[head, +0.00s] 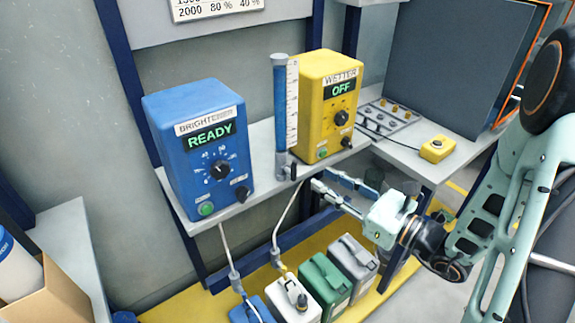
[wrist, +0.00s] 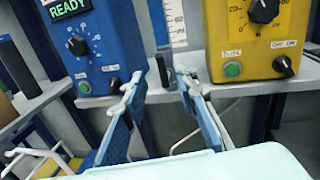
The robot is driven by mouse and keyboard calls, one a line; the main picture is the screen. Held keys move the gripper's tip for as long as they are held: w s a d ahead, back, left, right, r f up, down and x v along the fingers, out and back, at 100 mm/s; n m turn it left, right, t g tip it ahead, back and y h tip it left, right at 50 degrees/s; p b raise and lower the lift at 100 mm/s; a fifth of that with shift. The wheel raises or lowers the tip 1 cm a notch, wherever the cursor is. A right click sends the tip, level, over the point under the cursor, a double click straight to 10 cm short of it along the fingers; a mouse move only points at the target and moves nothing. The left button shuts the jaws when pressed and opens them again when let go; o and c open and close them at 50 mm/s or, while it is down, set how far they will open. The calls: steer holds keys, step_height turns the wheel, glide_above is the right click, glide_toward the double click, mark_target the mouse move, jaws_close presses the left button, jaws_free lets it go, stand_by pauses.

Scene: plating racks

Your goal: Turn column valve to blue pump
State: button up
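The blue pump (head: 210,150), labelled as brightener, shows READY; it is at the left in the wrist view (wrist: 95,40). The clear column (head: 281,110) with a white scale stands right of it on the shelf. The column valve's dark handle (head: 293,171) is at the column's foot and looks near upright. In the wrist view the handle (wrist: 164,68) appears between the fingertips of my gripper (wrist: 158,84), slightly above them. My gripper (head: 325,181) is open and empty, in front of the valve and low. Whether a finger touches the handle I cannot tell.
A yellow pump (head: 325,100) showing OFF stands right of the column. A yellow button box (head: 437,149) sits on the shelf farther right. Several jugs, one green (head: 324,281), stand below with hoses (head: 287,213) rising. A cardboard box (head: 50,295) is at lower left.

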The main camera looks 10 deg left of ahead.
mark_target(295, 165)
steer(key=x, duration=1)
steer(key=shift+b, duration=0.35)
steer(key=shift+c, duration=0.5)
jaws_close()
